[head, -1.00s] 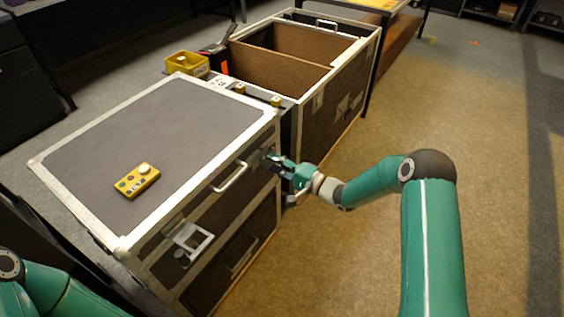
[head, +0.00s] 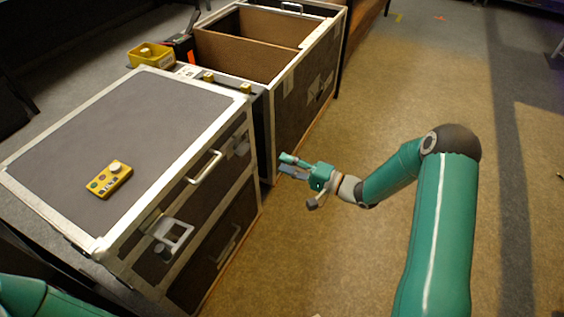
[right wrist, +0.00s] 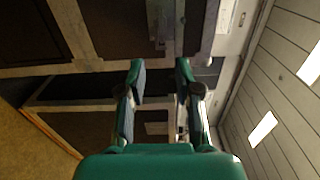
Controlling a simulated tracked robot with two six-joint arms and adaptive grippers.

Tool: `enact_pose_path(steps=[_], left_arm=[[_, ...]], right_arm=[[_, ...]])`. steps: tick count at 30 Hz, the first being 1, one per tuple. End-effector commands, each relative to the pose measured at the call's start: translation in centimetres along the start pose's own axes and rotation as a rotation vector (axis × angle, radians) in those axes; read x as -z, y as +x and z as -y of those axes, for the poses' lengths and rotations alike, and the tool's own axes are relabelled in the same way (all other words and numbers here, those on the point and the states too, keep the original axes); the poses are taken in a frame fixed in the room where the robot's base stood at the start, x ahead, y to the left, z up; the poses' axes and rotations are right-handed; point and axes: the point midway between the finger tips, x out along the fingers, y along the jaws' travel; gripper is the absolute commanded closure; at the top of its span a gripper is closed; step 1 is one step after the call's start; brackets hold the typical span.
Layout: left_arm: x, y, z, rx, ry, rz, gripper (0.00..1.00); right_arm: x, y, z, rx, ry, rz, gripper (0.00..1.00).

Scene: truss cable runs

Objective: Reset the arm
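My right gripper (head: 284,165) is beside the flight case (head: 120,125), to the right of its drawer front and apart from it. In the right wrist view its two fingers (right wrist: 160,68) are spread with nothing between them, and the case fronts lie beyond. My left gripper is out of view; only a piece of my left arm shows at the lower left corner of the head view.
A yellow button box (head: 109,179) lies on the case top. The case front has a drawer handle (head: 205,168) and a latch (head: 170,238). Behind stands an open-topped case (head: 295,95) with a yellow bin (head: 150,55) nearby. The floor (head: 330,260) at right is clear.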

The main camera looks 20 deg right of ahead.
Motion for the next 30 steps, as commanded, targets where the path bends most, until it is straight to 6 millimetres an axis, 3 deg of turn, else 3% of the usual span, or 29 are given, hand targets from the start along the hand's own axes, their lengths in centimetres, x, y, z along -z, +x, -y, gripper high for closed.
enact_pose_path(steps=[14,17,21,24,26,29,30], left_arm=[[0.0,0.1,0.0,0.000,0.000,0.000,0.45],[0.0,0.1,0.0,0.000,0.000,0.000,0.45],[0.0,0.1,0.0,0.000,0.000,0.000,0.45],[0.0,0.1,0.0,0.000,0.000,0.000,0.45],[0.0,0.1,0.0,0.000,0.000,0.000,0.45],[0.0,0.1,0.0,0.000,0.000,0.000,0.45],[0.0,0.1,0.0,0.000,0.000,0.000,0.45]], right_arm=[[-0.5,0.6,0.2,0.003,-0.003,0.015,0.67],[-2.1,2.2,0.6,0.012,-0.005,0.058,0.67],[-7.5,5.5,0.1,-0.005,0.080,0.123,0.67],[-11.1,7.2,-3.4,-0.146,0.120,0.066,0.67],[-13.1,7.0,-6.2,-0.272,0.090,0.033,0.67],[-16.5,4.5,-11.6,-0.533,-0.007,0.027,0.67],[-17.9,2.9,-13.6,-0.642,-0.050,0.045,0.67]])
